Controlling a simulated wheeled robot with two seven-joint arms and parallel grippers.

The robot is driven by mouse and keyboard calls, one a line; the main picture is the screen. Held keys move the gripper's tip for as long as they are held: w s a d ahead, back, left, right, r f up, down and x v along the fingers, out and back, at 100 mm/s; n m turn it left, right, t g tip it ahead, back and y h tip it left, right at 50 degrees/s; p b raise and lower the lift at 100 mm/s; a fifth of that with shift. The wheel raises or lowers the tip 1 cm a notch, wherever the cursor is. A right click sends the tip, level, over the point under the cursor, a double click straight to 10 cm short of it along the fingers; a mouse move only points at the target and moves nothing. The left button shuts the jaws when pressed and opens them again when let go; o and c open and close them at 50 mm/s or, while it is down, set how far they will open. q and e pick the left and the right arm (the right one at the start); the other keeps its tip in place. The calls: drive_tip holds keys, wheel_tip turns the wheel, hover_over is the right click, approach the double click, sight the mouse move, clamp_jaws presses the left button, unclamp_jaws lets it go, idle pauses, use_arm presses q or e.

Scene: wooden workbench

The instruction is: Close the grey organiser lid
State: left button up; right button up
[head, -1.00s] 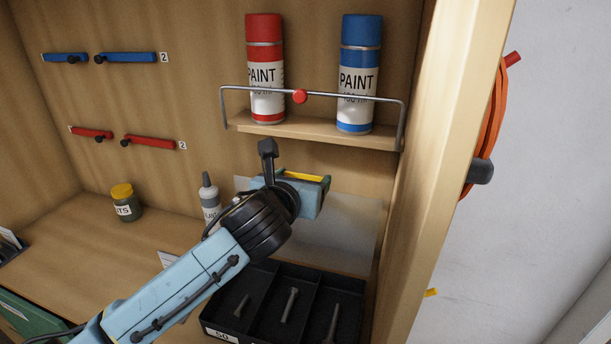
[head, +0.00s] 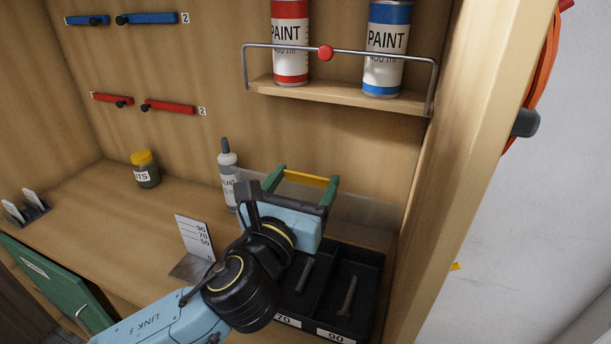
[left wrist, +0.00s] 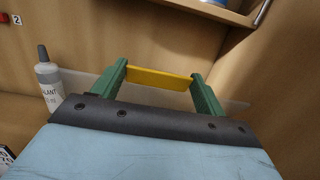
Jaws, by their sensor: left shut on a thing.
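The grey organiser (head: 372,262) is a black tray with compartments at the bench's right end. Its lid (head: 370,211) shows as a pale, see-through panel standing up behind the tray; my gripper hides much of it. A yellow strip (head: 305,179), seemingly the lid's grip edge, lies between the green fingers of my left gripper (head: 304,182). The left wrist view also shows the yellow strip (left wrist: 159,79) spanning the fingers (left wrist: 160,85). My left gripper is shut on it, above the tray's back. My right gripper is not in view.
Long bolts (head: 348,295) lie in the tray. A bottle (head: 228,180) stands left of my gripper, and a white gauge card (head: 195,238) stands nearer. A shelf (head: 335,92) with paint cans is above. The cabinet's side wall (head: 440,200) is close on the right.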

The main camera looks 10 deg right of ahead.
use_arm(q)
drive_tip(key=shift+f, duration=0.3)
drive_tip(key=o, duration=1.4)
drive_tip(key=shift+r, duration=0.1)
drive_tip(key=v, duration=1.3)
drive_tip(key=shift+s+a+r, duration=0.1)
drive_tip(key=shift+s+a, duration=0.05)
drive_tip(key=shift+s, duration=0.1)
